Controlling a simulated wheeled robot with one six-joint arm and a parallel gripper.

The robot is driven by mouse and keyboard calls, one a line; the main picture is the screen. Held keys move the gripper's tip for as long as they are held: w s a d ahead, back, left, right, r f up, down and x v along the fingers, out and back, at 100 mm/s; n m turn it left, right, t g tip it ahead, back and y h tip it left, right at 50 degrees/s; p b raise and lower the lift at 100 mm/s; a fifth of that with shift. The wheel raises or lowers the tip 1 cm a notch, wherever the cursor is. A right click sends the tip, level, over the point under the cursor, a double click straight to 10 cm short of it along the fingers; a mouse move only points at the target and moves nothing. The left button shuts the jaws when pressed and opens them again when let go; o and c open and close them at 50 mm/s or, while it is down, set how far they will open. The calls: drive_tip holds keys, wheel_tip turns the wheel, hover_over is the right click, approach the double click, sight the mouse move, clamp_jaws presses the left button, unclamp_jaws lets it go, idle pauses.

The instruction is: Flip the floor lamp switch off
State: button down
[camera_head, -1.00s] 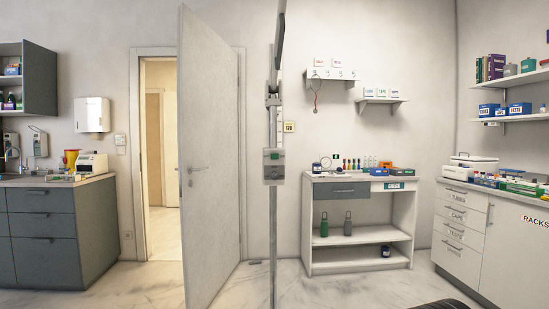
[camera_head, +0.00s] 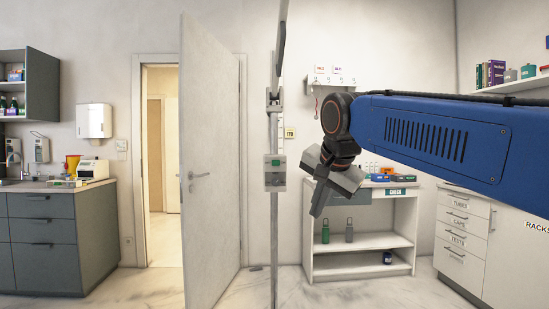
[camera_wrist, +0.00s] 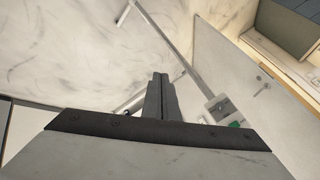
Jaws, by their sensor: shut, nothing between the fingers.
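The floor lamp is a thin grey pole (camera_head: 274,235) standing upright in the middle of the head view; its top is cut off by the frame. A small grey switch box (camera_head: 275,172) with a green patch is mounted on the pole. The box also shows right of my fingers in the wrist view (camera_wrist: 222,110); whether its switch is up or down is too small to tell. My gripper (camera_head: 317,207) is to the right of the box, tilted downward, apart from it in the picture. Its fingers are shut together and empty in the wrist view (camera_wrist: 160,82).
An open door (camera_head: 210,150) stands behind the pole on the left. A white shelf unit (camera_head: 360,245) with bottles is behind my gripper. Dark cabinets (camera_head: 50,240) are at the left and white drawers (camera_head: 462,230) at the right. The floor around the pole looks clear.

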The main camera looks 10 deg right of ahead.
drive_tip(key=w+a+r+m+t, duration=0.1)
drive_tip(key=w+r+m, duration=0.3)
drive_tip(key=r, duration=0.5)
drive_tip(key=w+a+r+m+t, duration=0.1)
drive_tip(key=w+a+r+m, duration=0.2)
drive_tip(key=w+r, duration=0.5)
drive_tip(key=shift+w+a+r+m, duration=0.3)
drive_tip(key=shift+a+r+m, duration=0.1)
drive_tip(key=shift+a, duration=0.1)
approach(272, 164)
wheel_tip(272, 164, down, 4)
drive_tip(key=shift+w+d, duration=0.15)
drive_tip(key=shift+w, duration=1.85)
drive_tip(key=shift+w, duration=0.1)
